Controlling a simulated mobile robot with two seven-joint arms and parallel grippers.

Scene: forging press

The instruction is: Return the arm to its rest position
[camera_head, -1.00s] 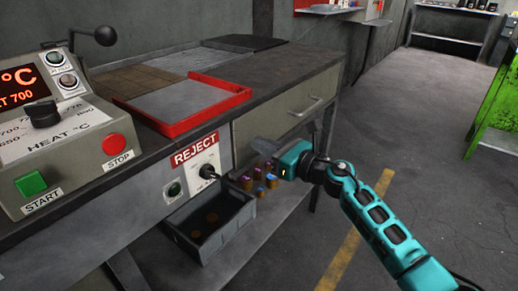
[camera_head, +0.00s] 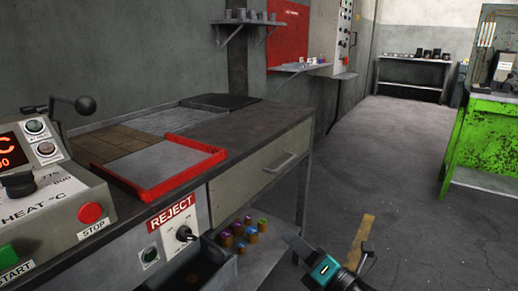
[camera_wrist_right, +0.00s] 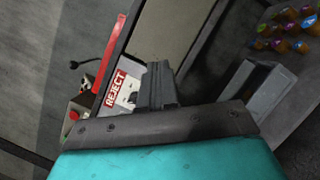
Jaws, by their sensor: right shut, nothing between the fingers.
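My right gripper (camera_head: 301,246) is low in the head view, right of the bench, with part of its teal wrist showing and the rest of the arm mostly cut off by the lower edge. In the right wrist view, its grey fingers (camera_wrist_right: 157,86) are together and empty. They appear in front of the panel with the REJECT label (camera_wrist_right: 116,89); no contact is visible. My left gripper is in neither view.
The bench carries a red tray (camera_head: 160,168) and a control box (camera_head: 50,205). A reject bin (camera_head: 205,267) and several colored-top pieces (camera_head: 239,235) are below. A green table (camera_head: 478,140) stands right; open floor (camera_head: 400,150) lies between.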

